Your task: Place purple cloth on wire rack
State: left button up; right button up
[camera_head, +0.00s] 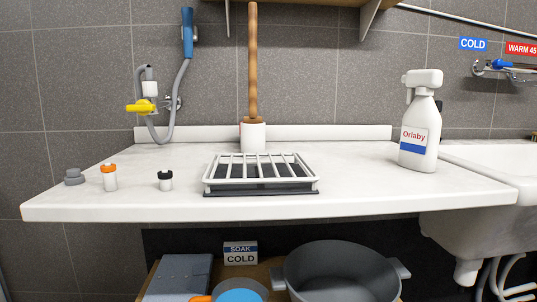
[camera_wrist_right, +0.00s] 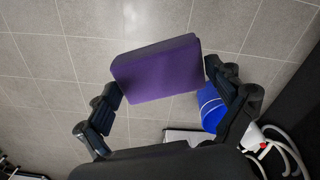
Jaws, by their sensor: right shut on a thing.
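The purple cloth (camera_wrist_right: 158,72) is a folded block in the right wrist view, between the fingers of my right gripper (camera_wrist_right: 165,88). The gripper is shut on it and holds it above the tiled floor. The white wire rack (camera_head: 262,172) stands on the white counter in the head view, over a dark tray. Nothing lies on its bars. Neither gripper nor the cloth shows in the head view.
On the counter (camera_head: 390,190), a spray bottle (camera_head: 418,130) stands right of the rack. Small bottles (camera_head: 110,178) (camera_head: 165,181) and a grey cap (camera_head: 74,177) stand left. A grey pot (camera_head: 335,275) is below. A blue bucket (camera_wrist_right: 211,106) stands on the floor.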

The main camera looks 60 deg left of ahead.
aim_at(276, 162)
jog(key=l+u, duration=0.25)
jog(key=u, duration=0.2)
jog(key=i+l+u, duration=0.1)
jog(key=l+u, duration=0.15)
jog(key=u, duration=0.2)
